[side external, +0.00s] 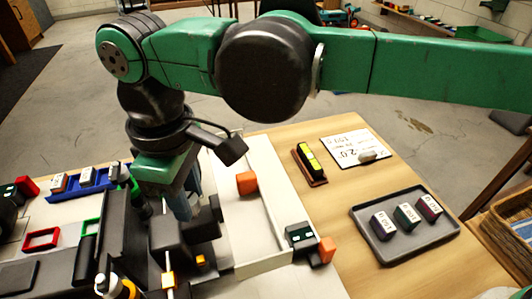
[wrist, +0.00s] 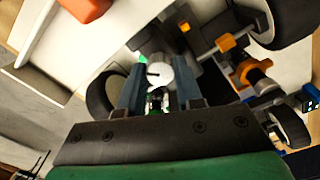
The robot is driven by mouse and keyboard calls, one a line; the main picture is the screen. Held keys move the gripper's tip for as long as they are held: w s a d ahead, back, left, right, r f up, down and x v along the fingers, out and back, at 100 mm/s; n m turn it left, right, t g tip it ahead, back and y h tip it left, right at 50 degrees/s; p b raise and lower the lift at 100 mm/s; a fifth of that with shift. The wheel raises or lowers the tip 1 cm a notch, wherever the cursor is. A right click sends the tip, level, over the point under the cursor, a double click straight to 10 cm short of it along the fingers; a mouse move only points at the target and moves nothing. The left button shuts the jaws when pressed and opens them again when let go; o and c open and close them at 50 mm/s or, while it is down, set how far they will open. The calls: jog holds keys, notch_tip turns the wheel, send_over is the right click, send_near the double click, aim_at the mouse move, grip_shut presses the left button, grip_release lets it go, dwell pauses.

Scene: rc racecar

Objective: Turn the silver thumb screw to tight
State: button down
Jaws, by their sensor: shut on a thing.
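The silver thumb screw (wrist: 160,74) shows in the wrist view as a round, bright head with a dark slot or bar at its left side. It sits between the two blue-grey fingers of my gripper (wrist: 158,92), which is shut on it. In the side external view my gripper (side external: 181,207) points down into the dark racecar parts (side external: 172,238); the screw is hidden there. The screw's exact turn or tightness cannot be told.
A grey tray (side external: 385,253) with several labelled blocks stands at the right. A yellow level (side external: 309,157) and a white card (side external: 355,147) lie behind it. An orange cube (side external: 247,183) is near my gripper. A blue bin (side external: 65,190) is at the left. Bare wood lies front right.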

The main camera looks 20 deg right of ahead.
jog(key=shift+m, duration=1)
jog(key=c, duration=0.6)
grip_release()
jog(key=shift+r, duration=2.8)
